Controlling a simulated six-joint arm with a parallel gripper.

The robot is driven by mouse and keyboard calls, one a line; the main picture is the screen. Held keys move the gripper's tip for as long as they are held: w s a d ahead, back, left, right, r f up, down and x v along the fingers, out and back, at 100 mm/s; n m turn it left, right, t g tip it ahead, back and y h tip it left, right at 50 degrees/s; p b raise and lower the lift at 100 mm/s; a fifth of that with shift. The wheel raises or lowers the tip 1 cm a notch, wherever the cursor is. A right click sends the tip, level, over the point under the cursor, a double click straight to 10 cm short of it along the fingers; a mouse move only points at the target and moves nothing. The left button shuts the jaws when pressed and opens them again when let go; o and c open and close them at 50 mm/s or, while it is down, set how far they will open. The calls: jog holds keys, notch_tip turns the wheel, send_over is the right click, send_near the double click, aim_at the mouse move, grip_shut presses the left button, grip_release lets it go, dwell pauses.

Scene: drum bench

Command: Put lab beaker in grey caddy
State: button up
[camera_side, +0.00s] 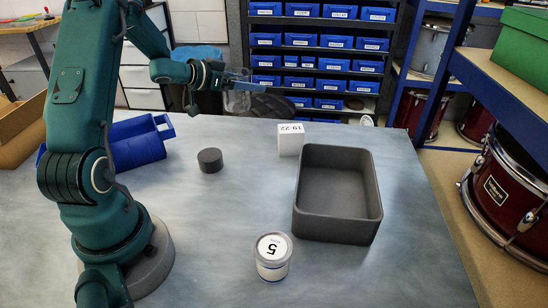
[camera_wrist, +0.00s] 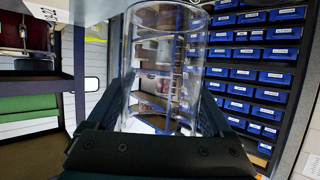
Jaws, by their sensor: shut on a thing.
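The lab beaker (camera_wrist: 165,70) is a clear glass cylinder, large in the wrist view between the two dark fingers. In the side view the beaker (camera_side: 238,101) is faint against the background. My gripper (camera_side: 234,82) is shut on it and holds it in the air, above the far part of the table. The grey caddy (camera_side: 375,200) is an open rectangular box on the right part of the table. It looks empty. The gripper is to the left of the caddy and higher than it.
A white block (camera_side: 290,140) stands against the caddy's far left corner. A labelled tin (camera_side: 273,258) stands near its front left. A dark round puck (camera_side: 210,160) and a blue bin (camera_side: 136,146) are further left. The table (camera_side: 225,215) is clear in the middle.

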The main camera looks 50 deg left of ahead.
jog(key=shift+d+r, duration=0.15)
jog(key=shift+r, duration=0.4)
jog(key=w+d+m+h, duration=0.3)
jog(key=d, duration=0.8)
jog(key=m+g+h, duration=0.4)
jog(key=m+h, duration=0.2)
jog(key=h, duration=0.1)
send_over(372, 188)
jog(key=s+a, duration=0.3)
notch_tip(372, 188, down, 4)
jog(key=shift+w+f, duration=0.1)
jog(key=shift+f, duration=2.25)
